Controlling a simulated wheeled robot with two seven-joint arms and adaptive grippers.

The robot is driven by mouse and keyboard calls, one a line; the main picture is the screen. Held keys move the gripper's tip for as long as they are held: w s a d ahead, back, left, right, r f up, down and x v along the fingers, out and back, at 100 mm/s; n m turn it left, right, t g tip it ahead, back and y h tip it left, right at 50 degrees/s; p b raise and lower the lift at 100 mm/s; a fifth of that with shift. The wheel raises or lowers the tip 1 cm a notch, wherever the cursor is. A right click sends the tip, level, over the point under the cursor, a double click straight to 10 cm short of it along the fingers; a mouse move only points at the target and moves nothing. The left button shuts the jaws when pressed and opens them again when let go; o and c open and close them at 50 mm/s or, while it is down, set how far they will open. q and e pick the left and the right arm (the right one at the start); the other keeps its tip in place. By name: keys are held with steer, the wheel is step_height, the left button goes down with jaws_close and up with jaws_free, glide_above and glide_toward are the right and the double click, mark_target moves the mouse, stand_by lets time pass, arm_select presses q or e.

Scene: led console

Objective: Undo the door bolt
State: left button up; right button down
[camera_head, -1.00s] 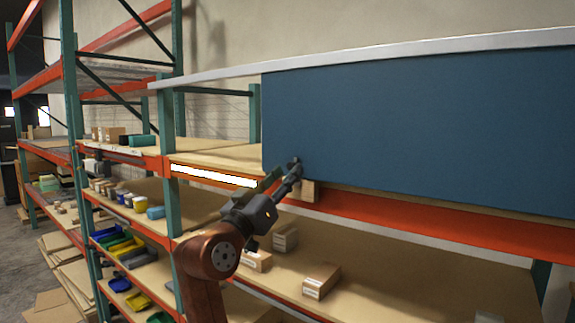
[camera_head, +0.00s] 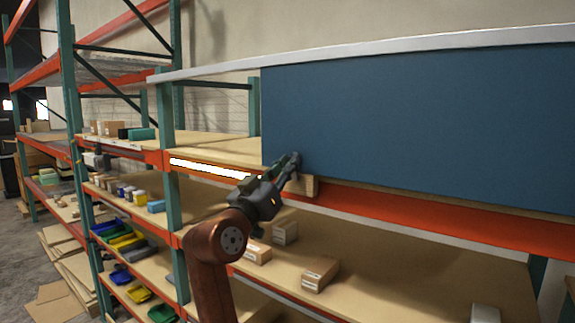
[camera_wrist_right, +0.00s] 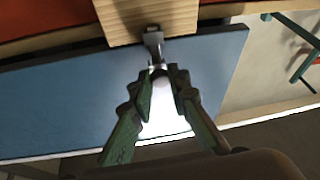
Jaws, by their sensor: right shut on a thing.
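The blue door panel (camera_head: 420,125) stands upright at the right in the head view, and also spans the wrist view (camera_wrist_right: 70,105). A wooden block (camera_head: 308,186) sits at its lower left corner; it also shows at the top of the wrist view (camera_wrist_right: 145,15). The grey metal door bolt (camera_wrist_right: 153,42) reaches from this block to between my fingertips. My right gripper (camera_head: 287,166) is at the panel's lower left corner, and its fingers (camera_wrist_right: 161,75) are shut on the bolt. The gripper hides most of the bolt in the head view. My left gripper is not in view.
Orange shelf beams (camera_head: 450,225) run below the panel. Small cartons (camera_head: 320,273) stand on the shelf beneath. A bright light strip (camera_head: 210,168) lies left of the gripper, near a green rack post (camera_head: 172,215). A white rail (camera_head: 400,48) runs above the panel.

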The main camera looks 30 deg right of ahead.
stand_by(0.5)
steer(key=shift+a+r+p, duration=0.1)
steer(key=shift+r+p, duration=0.8)
steer(key=shift+r, duration=0.7)
steer(key=c, duration=2.3)
jaws_free()
steer(key=o, duration=0.5)
steer(key=shift+s, duration=0.1)
steer(key=shift+c, duration=0.2)
steer(key=shift+f, duration=0.1)
